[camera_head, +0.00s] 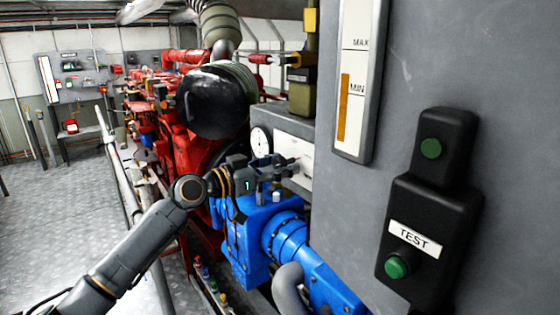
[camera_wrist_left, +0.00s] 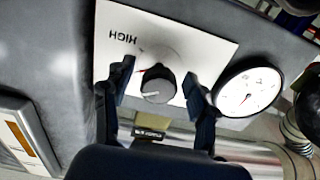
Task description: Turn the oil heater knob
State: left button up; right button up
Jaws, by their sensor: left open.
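My left gripper (camera_wrist_left: 157,82) is open in the left wrist view, with one finger on each side of the knob. I see gaps between the fingers and the knob, and cannot tell how near the tips are to the plate. In the head view the left gripper (camera_head: 288,168) is in front of the white plate (camera_head: 292,152), and the knob is not clearly visible there. My right gripper is not in view.
A round white gauge (camera_head: 261,142) sits left of the plate. Blue pump housing (camera_head: 262,225) lies below my gripper. A grey cabinet with a level gauge (camera_head: 357,80) and a black TEST button box (camera_head: 430,225) stands at right. A handrail (camera_head: 118,165) runs at left.

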pick_arm(q)
jog(key=c, duration=1.2)
jog(key=shift+o, duration=0.2)
jog(key=shift+n, duration=1.3)
jog(key=n+p, duration=0.1)
jog(key=n, duration=0.1)
jog(key=shift+d+r+n, duration=0.1)
jog(key=shift+n, duration=0.3)
jog(key=n+p, duration=0.1)
jog(key=n, duration=0.1)
jog(key=shift+n, duration=0.3)
jog(key=shift+n+p, duration=0.95)
jog(key=shift+n, duration=0.95)
